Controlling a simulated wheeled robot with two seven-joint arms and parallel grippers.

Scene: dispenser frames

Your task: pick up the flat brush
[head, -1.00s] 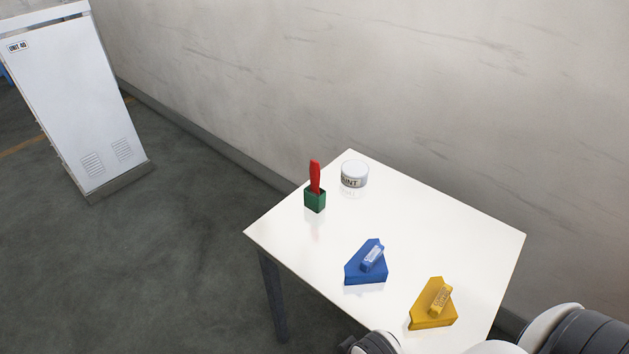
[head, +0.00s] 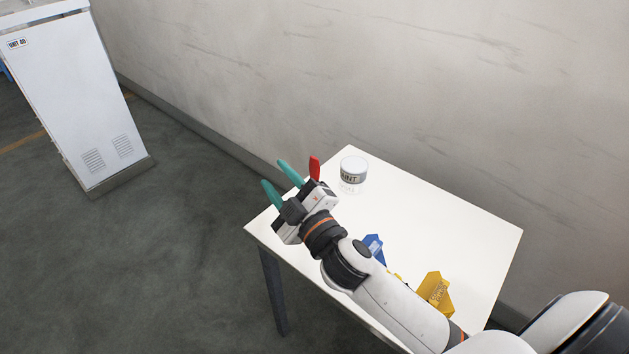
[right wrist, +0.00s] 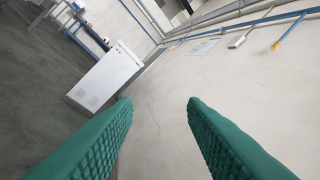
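A flat red piece (head: 315,168), probably the brush's handle, stands upright at the table's far left. Its lower end and the green block that held it are hidden behind my right gripper. My right gripper (head: 275,175) is above the table's left corner, pointing up and left, its teal fingers spread. The red piece shows just right of the fingers; I cannot tell the gap in depth. In the right wrist view the gripper (right wrist: 158,108) is open with nothing between the fingers. My left gripper is not in view.
A white paint can (head: 353,170) stands behind on the white table (head: 440,215). A blue block (head: 374,246) and a yellow block (head: 436,290) are partly behind my right arm. The wall (head: 400,80) runs close behind the table. A white cabinet (head: 75,100) stands far left.

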